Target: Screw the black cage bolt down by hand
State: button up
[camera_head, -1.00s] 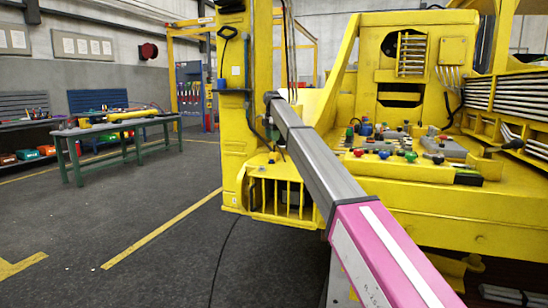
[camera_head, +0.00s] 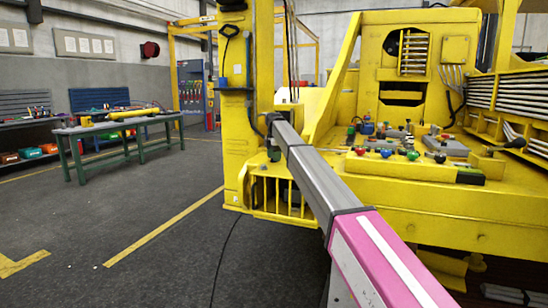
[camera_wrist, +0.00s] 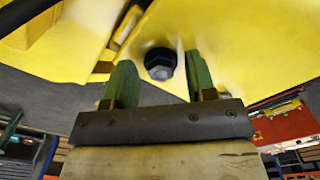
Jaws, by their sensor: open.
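The black cage bolt (camera_wrist: 160,63) shows its hex head against a yellow plate (camera_wrist: 225,45) in the wrist view. My gripper (camera_wrist: 159,75) has two green fingers that stand apart on either side of the bolt head. A gap shows between each finger and the head, so the gripper is open and not clamped on it. I cannot tell how deep the bolt sits. In the head view, my arm reaches to the yellow barred cage (camera_head: 286,207) at the foot of the yellow column (camera_head: 236,120). The bolt is too small or hidden to make out there.
The yellow machine deck (camera_head: 455,205) on the right carries several coloured knobs and levers. A green workbench (camera_head: 105,128) stands to the left, well apart. The dark floor (camera_head: 120,220) in front of it is clear. A thin cable lies on the floor near the cage.

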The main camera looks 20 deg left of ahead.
jog(key=c, duration=0.9)
jog(key=shift+m, duration=0.3)
